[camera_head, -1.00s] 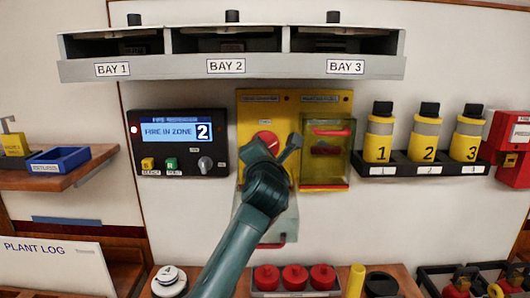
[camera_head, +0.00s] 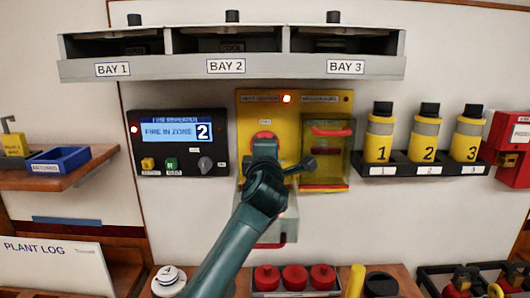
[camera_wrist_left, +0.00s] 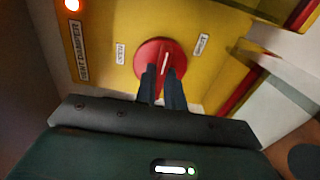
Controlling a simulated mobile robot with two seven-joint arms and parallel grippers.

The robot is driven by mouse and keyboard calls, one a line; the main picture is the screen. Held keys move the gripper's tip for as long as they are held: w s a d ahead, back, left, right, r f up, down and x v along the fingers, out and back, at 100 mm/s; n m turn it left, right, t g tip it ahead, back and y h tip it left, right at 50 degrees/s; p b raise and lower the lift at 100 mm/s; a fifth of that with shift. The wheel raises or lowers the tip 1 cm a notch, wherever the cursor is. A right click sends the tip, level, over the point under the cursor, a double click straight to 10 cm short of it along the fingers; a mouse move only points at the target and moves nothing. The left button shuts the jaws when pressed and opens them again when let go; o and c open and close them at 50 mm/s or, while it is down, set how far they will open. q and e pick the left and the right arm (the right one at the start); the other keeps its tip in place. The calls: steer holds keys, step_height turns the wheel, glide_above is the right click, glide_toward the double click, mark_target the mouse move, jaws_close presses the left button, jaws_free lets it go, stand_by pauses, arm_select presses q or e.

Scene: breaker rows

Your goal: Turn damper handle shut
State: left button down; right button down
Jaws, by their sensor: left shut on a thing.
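The damper handle is a round red knob with a white line, on the yellow panel (camera_head: 245,130); in the wrist view the knob (camera_wrist_left: 161,60) sits between two small white labels that I cannot read surely. My left gripper (camera_wrist_left: 163,75) is shut on the knob, with its dark fingers across the lower part. In the head view the gripper (camera_head: 264,145) covers most of the knob (camera_head: 264,136). An orange-red lamp (camera_head: 287,98) is lit at the panel's top, and it also shows in the wrist view (camera_wrist_left: 72,4). My right gripper is not in view.
A clear-covered box (camera_head: 327,150) with a red bar is right of the knob. The alarm panel (camera_head: 180,142) on the left reads "FIRE IN ZONE 2". Yellow bottles (camera_head: 425,133) stand on a rack at right. The bay shelf (camera_head: 230,68) is above.

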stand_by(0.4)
arm_select(q)
steer(key=c, duration=1.5)
jaws_free()
steer(key=shift+r, duration=0.1)
